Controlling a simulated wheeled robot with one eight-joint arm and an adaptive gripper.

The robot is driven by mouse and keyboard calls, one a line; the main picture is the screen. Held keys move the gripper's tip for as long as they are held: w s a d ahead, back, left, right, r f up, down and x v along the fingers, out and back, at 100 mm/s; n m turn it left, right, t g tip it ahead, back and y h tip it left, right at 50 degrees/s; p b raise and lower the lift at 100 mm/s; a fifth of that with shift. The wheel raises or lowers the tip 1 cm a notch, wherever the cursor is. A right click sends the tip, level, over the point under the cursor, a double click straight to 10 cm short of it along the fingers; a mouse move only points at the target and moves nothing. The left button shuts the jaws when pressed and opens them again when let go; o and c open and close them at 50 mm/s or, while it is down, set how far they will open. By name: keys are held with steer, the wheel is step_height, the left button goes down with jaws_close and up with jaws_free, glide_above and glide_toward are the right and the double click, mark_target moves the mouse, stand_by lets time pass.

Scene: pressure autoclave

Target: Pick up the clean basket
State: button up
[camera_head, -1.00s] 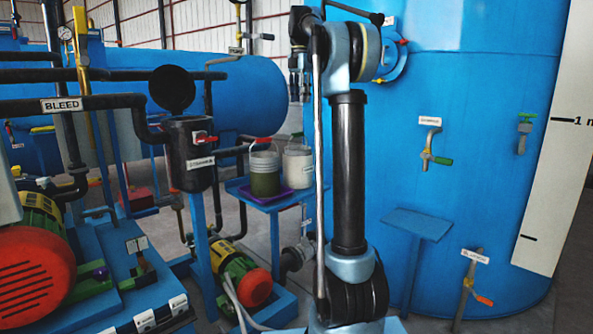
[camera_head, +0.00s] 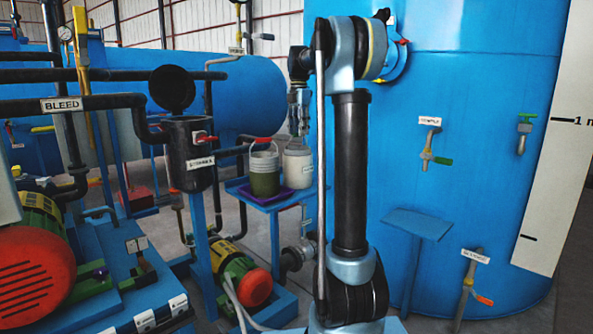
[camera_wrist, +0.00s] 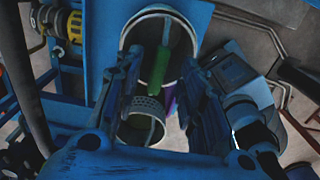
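Two pail-like baskets stand side by side on a small blue stand in the head view. The right one, pale and whitish (camera_head: 298,168), looks like the clean basket; the left one (camera_head: 265,178) holds something dark green. My gripper (camera_head: 299,132) points down just above the pale basket. In the wrist view a green handle grip (camera_wrist: 161,66) crosses a pale round opening, seen between and beyond my fingers (camera_wrist: 160,100). The fingers are apart, with nothing visibly held. A perforated round part (camera_wrist: 146,108) shows lower between them. I cannot tell whether the fingers touch anything.
The blue stand (camera_head: 262,200) has a purple tray under the left basket. A black vessel with a raised lid (camera_head: 188,152) and pipes stands to the left. A large blue tank (camera_head: 465,170) with valves is at right, behind my arm.

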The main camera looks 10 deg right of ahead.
mark_target(298, 136)
steer(key=shift+a+f, duration=0.15)
steer(key=shift+f, duration=1.65)
jaws_close()
